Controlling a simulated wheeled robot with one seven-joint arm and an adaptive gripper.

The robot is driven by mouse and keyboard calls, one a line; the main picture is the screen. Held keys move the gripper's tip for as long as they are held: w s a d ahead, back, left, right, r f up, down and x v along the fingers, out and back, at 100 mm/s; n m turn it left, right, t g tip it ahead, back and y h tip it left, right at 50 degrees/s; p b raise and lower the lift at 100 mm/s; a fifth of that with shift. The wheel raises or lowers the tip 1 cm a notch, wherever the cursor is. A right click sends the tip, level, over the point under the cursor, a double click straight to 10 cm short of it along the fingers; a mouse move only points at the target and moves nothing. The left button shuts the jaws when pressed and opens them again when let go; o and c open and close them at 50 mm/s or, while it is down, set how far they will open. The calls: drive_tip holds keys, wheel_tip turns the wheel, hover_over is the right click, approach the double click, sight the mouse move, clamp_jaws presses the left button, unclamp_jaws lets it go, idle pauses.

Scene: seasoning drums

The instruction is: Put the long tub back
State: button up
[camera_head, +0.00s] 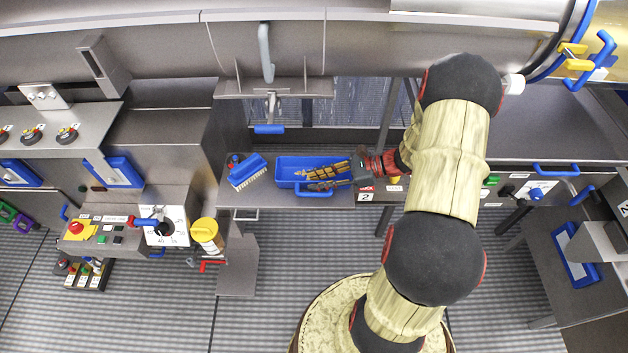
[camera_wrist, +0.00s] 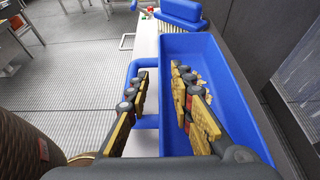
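The long blue tub (camera_head: 287,168) lies on the metal shelf under the large drum in the head view. In the wrist view the tub (camera_wrist: 230,92) runs away from me, with a blue handle (camera_wrist: 134,72) on its left side. My gripper (camera_head: 318,179) is at the tub's near long side. In the wrist view my gripper (camera_wrist: 160,95) is open, with one finger inside the tub and the other outside its left wall, over the handle. The wall stands between the fingers; I cannot tell whether they touch it. Much of the tub's near end is hidden by my gripper.
A blue brush (camera_head: 248,172) with pale bristles lies left of the tub on the shelf; it also shows beyond the tub in the wrist view (camera_wrist: 180,14). A control panel (camera_head: 110,232) and a yellow-capped container (camera_head: 206,236) stand at left. A wall closes off the tub's right side in the wrist view.

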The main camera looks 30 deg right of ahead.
drive_tip(key=p+v, duration=0.2)
drive_tip(key=v, duration=0.8)
drive_tip(key=shift+d, duration=0.1)
drive_tip(key=shift+s+r, duration=0.15)
drive_tip(key=shift+r, duration=0.05)
drive_tip(key=s+a+r+n+g+h, duration=0.2)
drive_tip(key=a+r+n+g+h, duration=0.35)
drive_tip(key=a+r+n, duration=0.75)
drive_tip(key=s+a+r+n+t+h, duration=0.3)
drive_tip(key=s+a+r+n+h, duration=0.2)
drive_tip(key=s+a+r+n, duration=0.3)
wheel_tip(320, 180, up, 3)
drive_tip(key=a+n, duration=0.1)
drive_tip(key=n, duration=0.2)
drive_tip(key=shift+a+r+n+t+h, duration=0.2)
drive_tip(key=shift+n+t+h, duration=0.15)
drive_tip(key=shift+n, duration=0.05)
